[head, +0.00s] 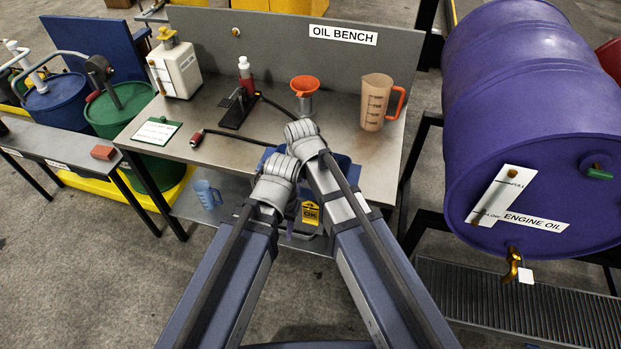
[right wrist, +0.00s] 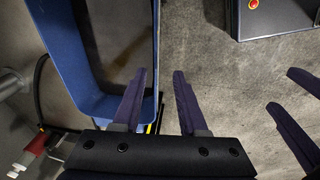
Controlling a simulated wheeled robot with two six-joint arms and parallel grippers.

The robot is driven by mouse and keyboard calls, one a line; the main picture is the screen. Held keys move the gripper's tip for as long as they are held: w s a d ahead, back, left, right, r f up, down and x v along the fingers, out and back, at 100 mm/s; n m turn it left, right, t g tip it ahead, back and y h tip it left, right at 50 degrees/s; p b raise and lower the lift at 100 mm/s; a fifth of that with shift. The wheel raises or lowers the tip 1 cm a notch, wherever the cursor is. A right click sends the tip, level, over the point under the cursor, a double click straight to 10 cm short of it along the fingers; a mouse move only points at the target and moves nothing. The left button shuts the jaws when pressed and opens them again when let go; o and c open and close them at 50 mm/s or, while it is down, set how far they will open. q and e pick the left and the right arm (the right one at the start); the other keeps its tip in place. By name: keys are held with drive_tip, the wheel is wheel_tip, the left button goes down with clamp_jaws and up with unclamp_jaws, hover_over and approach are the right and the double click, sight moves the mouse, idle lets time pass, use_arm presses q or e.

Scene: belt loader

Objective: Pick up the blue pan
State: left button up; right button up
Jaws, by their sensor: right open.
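The blue pan (right wrist: 48,40) fills the upper left of the right wrist view, with a dark inside. My right gripper (right wrist: 158,75) is open and empty. In the right wrist view, the pan's near side wall runs between its two fingers; I cannot tell how deep the fingers reach. My left gripper (right wrist: 285,90) shows at the right of that view, its fingers apart and nothing seen between them. In the head view, both grippers' fingertips are hidden.
The oil bench (head: 225,135) holds a white jug (head: 178,70), a red funnel (head: 305,86) and a measuring jug (head: 376,103). A blue jug (head: 207,194) is on the lower shelf. A side bench (head: 60,145) stands left.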

sight(301, 196)
drive_tip(key=shift+w+f+b, duration=0.3)
drive_tip(key=shift+f+b, duration=0.85)
drive_tip(key=shift+f, duration=0.1)
drive_tip(key=shift+w+f+b, duration=0.35)
drive_tip(key=shift+f+b, duration=0.85)
drive_tip(key=shift+f, duration=0.05)
drive_tip(key=shift+w+f+b, duration=0.3)
drive_tip(key=shift+f+b, duration=0.85)
drive_tip(key=shift+f, duration=0.1)
drive_tip(key=shift+r, duration=0.1)
drive_tip(key=shift+c, duration=0.4)
drive_tip(key=shift+s, duration=0.1)
clamp_jaws()
